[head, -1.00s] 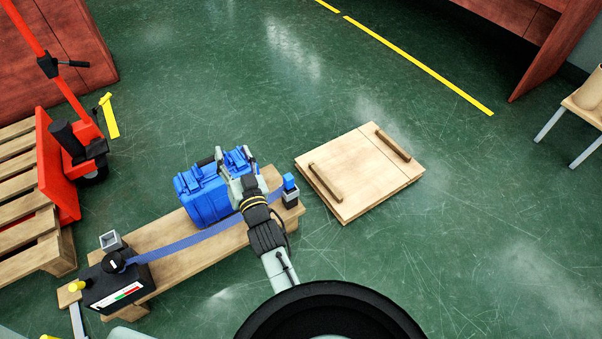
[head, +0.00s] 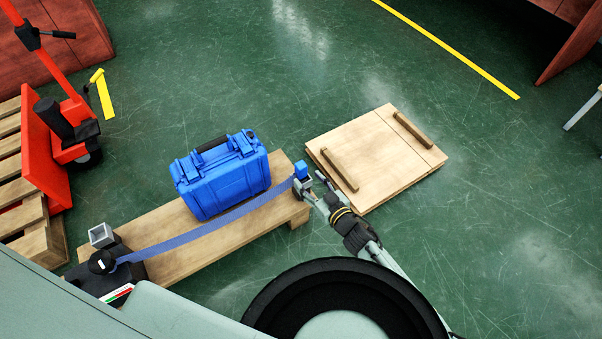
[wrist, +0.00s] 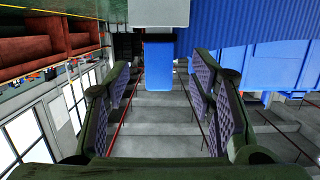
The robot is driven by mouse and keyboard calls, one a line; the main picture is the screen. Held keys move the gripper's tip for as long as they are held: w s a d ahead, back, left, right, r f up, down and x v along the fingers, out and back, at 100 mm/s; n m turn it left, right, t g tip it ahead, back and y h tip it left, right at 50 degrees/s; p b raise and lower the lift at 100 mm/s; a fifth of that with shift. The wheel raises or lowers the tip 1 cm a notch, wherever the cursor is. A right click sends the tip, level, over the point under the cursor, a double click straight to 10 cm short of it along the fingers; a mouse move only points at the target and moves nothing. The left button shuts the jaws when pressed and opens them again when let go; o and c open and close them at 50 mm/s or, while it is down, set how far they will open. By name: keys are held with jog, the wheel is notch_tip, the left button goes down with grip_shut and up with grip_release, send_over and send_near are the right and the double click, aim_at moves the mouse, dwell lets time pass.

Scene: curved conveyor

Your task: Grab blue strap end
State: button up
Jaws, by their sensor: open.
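The blue strap end (head: 301,169) is a small block on a grey holder at the right end of the bench in the head view. The blue strap (head: 215,231) runs from it leftward to a black reel box (head: 97,283). My gripper (head: 314,186) is just right of the strap end, angled toward it. I see no clear contact, and how deep the end lies between the fingers is hard to tell.
A blue case (head: 222,178) stands on the wooden bench (head: 180,262) behind the strap. A wooden board with two handles (head: 378,155) lies on the floor to the right. A red pallet jack (head: 60,140) is at the left.

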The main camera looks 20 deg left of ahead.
aim_at(304, 175)
jog(key=x, duration=0.6)
jog(key=shift+f+b, duration=0.25)
jog(key=shift+b, duration=0.05)
jog(key=shift+c, duration=0.5)
grip_shut()
